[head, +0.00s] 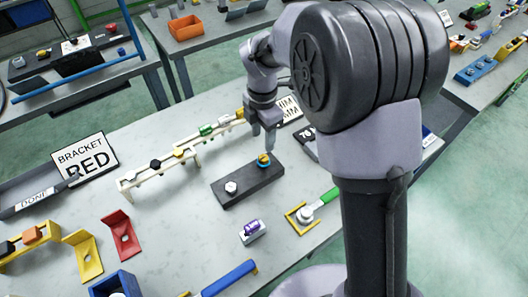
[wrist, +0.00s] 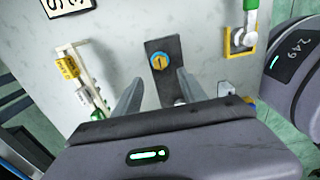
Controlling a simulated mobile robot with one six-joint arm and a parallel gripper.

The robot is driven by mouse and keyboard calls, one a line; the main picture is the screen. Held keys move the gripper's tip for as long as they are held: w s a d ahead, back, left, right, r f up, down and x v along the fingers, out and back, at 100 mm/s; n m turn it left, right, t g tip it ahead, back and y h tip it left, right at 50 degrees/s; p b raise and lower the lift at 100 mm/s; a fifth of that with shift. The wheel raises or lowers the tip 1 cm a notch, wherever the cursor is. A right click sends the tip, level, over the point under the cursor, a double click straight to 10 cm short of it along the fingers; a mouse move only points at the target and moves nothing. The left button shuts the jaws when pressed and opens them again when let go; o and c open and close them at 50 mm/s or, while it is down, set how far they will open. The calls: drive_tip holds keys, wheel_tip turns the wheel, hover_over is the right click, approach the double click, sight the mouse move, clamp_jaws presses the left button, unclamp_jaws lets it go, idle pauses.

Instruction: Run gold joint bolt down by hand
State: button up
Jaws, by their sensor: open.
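The gold joint bolt (head: 263,160) stands at the far right end of a dark block (head: 248,186) on the light table. Its head shows blue around it, and it also shows in the wrist view (wrist: 158,61). A silver-white bolt (head: 231,187) stands nearer the block's left end. My gripper (head: 269,148) points down just above and beside the gold bolt. In the wrist view its two fingers (wrist: 157,98) are spread apart with nothing between them. The gold bolt lies beyond the fingertips there. Whether a finger touches it cannot be told.
A pale rack (head: 183,155) with coloured pieces stands behind and left of the block. A yellow frame with a green-handled tool (head: 302,217) lies to the right. A small purple-and-white item (head: 252,231) sits in front. Bare tabletop lies left of the block.

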sight(264, 158)
wheel_tip(264, 158, down, 9)
drive_tip(key=shift+d+r+b, duration=0.1)
drive_tip(key=shift+b, duration=1.1)
clamp_jaws()
